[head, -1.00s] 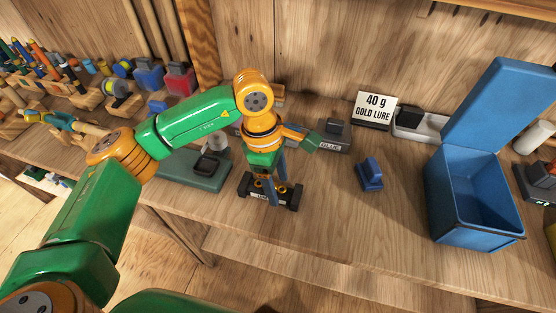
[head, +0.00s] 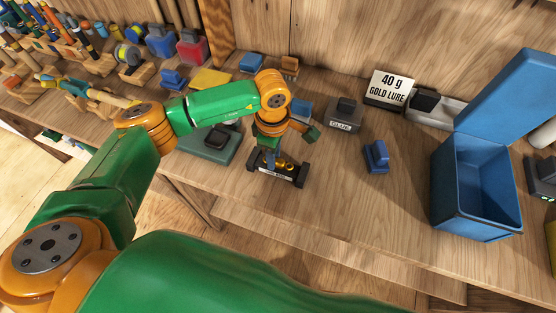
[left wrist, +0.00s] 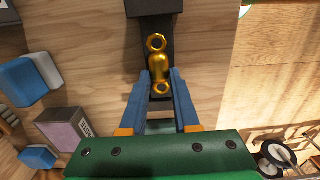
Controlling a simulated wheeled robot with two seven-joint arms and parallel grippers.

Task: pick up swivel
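The gold swivel (left wrist: 158,66), with a ring at each end, lies on a small black stand (left wrist: 153,28) in the left wrist view. In the head view the swivel (head: 284,163) shows partly, on the labelled black stand (head: 276,178) near the table's front edge. My left gripper (head: 270,164) is over this stand, its blue fingers partly hidden by the arm. In the left wrist view its fingers (left wrist: 161,78) are apart, one on each side of the swivel's near ring, with a gap showing. My right gripper is not in view.
A grey block marked GLUE (head: 343,115) and a blue block (head: 376,156) stand right of the stand. An open blue box (head: 475,190) is at the right. A green-grey tray (head: 205,145) is to the left.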

